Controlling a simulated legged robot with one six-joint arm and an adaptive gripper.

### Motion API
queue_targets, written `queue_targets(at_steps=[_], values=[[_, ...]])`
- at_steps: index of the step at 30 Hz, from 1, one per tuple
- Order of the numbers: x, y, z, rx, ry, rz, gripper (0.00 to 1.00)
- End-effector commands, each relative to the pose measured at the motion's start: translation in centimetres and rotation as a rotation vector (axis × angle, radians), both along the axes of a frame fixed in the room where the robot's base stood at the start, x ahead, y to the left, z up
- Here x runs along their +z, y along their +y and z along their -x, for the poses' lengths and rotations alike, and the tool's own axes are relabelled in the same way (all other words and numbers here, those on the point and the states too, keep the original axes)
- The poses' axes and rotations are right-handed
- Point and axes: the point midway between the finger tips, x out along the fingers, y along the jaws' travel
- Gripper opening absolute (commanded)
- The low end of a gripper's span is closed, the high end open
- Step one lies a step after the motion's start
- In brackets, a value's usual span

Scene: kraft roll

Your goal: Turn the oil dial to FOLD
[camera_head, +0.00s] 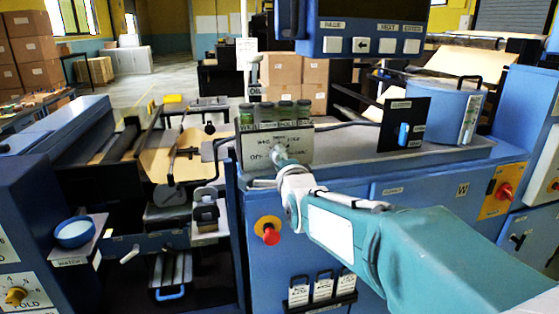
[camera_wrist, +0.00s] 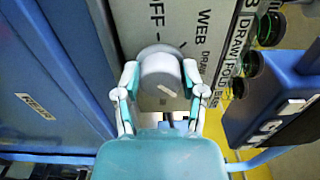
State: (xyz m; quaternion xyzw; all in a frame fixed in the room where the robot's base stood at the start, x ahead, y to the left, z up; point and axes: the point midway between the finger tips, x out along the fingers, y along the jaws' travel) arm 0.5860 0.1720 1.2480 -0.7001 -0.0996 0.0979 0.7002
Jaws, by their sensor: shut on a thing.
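The oil dial is a round grey knob (camera_wrist: 161,72) on a pale plate (camera_head: 299,148) at the near end of the blue console. In the wrist view the plate reads OFF, WEB, DRAW and FOLD around the knob, with a further word partly hidden by a finger. A pale line marks the knob's face; I cannot tell which label it indicates. My gripper (camera_wrist: 160,84) has a finger on each side of the knob and is shut on it. In the head view my gripper (camera_head: 281,160) reaches the plate and hides most of the knob.
Several dark-lidded jars (camera_head: 285,112) stand just above the plate. A red button (camera_head: 270,234) sits below my wrist. A panel with a blue handle (camera_head: 403,133) stands to the right.

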Motion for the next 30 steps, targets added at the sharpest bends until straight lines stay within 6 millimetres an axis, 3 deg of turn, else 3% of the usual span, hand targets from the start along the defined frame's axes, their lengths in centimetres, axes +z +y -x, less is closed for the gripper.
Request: queue_targets(at_steps=[9, 10, 12, 25, 30], values=[[-0.4, -0.1, 0.0, -0.001, 0.010, 0.002, 0.06], [-0.4, -0.1, 0.0, -0.001, 0.010, 0.002, 0.62], [-0.4, -0.1, 0.0, -0.001, 0.010, 0.002, 0.87], [-0.2, 0.0, 0.2, 0.000, 0.004, 0.001, 0.87], [-0.1, -0.6, 2.1, 0.000, 0.003, 0.001, 0.87]])
